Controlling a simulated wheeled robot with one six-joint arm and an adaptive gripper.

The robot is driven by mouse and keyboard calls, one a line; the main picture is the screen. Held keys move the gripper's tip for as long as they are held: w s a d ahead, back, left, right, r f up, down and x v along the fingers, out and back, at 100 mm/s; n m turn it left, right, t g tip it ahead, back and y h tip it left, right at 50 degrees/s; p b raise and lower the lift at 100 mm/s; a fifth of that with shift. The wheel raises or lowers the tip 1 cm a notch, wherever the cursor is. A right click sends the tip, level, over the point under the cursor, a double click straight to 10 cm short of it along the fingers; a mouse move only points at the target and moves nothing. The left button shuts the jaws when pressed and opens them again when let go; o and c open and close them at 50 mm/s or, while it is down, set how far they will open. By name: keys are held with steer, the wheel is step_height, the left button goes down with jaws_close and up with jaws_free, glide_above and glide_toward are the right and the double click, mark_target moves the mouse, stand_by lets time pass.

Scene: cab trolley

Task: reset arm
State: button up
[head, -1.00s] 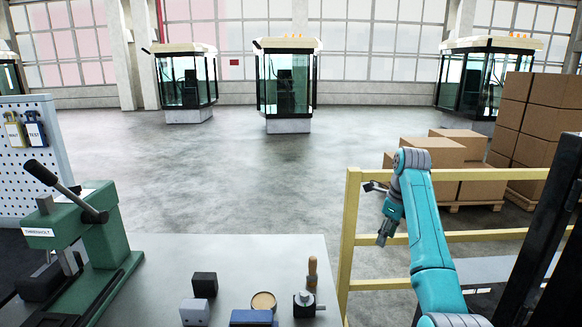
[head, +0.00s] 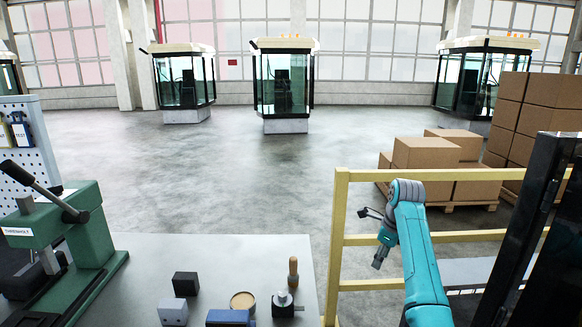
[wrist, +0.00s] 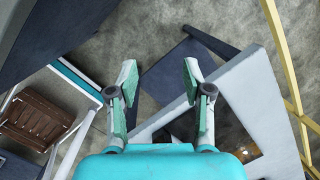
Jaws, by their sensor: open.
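My arm is folded on the right side of the head view. My gripper (head: 379,258) hangs downward from it, close to the yellow railing and to the right of the grey workbench. In the wrist view my gripper (wrist: 159,82) shows its two green-and-grey fingers apart, with nothing between them. The concrete floor and a dark blue slab (wrist: 185,72) lie beyond the fingertips.
The workbench (head: 225,262) holds a green press (head: 75,235), a black block (head: 186,284), a grey block (head: 172,312) and a wooden-handled tool (head: 293,270). A yellow railing (head: 340,225) stands near my arm. Stacked cartons (head: 425,155) stand behind it. Open floor lies ahead.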

steer(key=s+a+f+n+t, duration=0.25)
steer(key=s+f, duration=0.25)
steer(key=f, duration=0.8)
steer(key=s+a+f+n+t, duration=0.1)
steer(key=s+f+n, duration=0.35)
steer(key=f, duration=0.95)
steer(key=s+a+f+n+t, duration=0.1)
steer(key=s+f+n, duration=0.3)
steer(key=s, duration=0.6)
steer(key=s+a+f+n+t, duration=0.1)
steer(key=s+f+t, duration=0.1)
steer(key=s+f, duration=0.6)
steer(key=s+a+r+n+t+h, duration=0.1)
steer(key=s+r+n, duration=0.25)
steer(key=s, duration=0.85)
steer(key=s+a+r+n+t, duration=0.1)
steer(key=s+r+n+t, duration=0.2)
steer(key=s, duration=0.9)
steer(key=s+r+n+t, duration=0.1)
steer(key=s+r+n, duration=0.2)
steer(key=s+r, duration=0.5)
steer(key=s+r+n+t, duration=0.1)
steer(key=s+r+n, duration=0.3)
steer(key=s+r, duration=0.4)
step_height(320, 180, up, 6)
steer(key=shift+a, duration=0.2)
